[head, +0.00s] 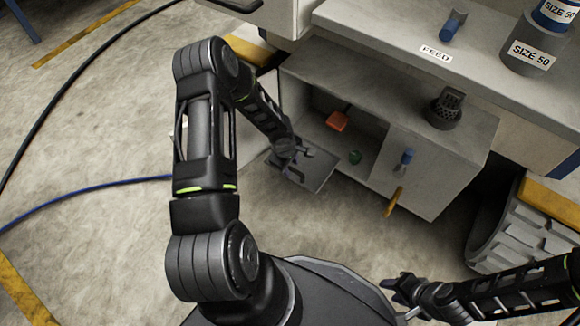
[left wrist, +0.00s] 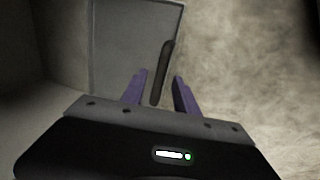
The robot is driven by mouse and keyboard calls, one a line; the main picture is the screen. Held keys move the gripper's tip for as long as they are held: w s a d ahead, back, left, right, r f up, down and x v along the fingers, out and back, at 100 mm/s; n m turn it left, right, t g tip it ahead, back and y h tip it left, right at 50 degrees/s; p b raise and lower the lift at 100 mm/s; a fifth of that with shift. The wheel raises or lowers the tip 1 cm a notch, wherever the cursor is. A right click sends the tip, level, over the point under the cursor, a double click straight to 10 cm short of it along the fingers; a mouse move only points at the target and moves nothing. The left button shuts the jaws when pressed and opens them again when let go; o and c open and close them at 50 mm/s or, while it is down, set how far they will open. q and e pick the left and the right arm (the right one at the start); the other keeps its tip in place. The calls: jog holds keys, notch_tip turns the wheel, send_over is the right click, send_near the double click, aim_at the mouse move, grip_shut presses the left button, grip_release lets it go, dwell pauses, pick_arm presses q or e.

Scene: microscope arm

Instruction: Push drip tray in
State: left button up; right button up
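A flat grey panel (head: 322,172) stands out from the front of the open low grey cabinet (head: 430,170). I cannot tell whether it is the drip tray or a door. My left gripper (head: 296,163) is at this panel. In the left wrist view a grey panel (left wrist: 125,45) carries a dark bar handle (left wrist: 165,65). My left gripper's purple fingers (left wrist: 160,90) are apart, one on each side of the handle's near end, with gaps visible. My right gripper (head: 402,290) is low at the right, away from the cabinet; its fingers are too small to read.
A dark ridged cup (head: 446,108) stands on top. A large tyre-like object (head: 515,235) is at the right.

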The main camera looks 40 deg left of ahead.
pick_arm(q)
jog(key=shift+f, duration=0.1)
jog(key=shift+c, duration=0.4)
grip_shut()
dwell(1.0)
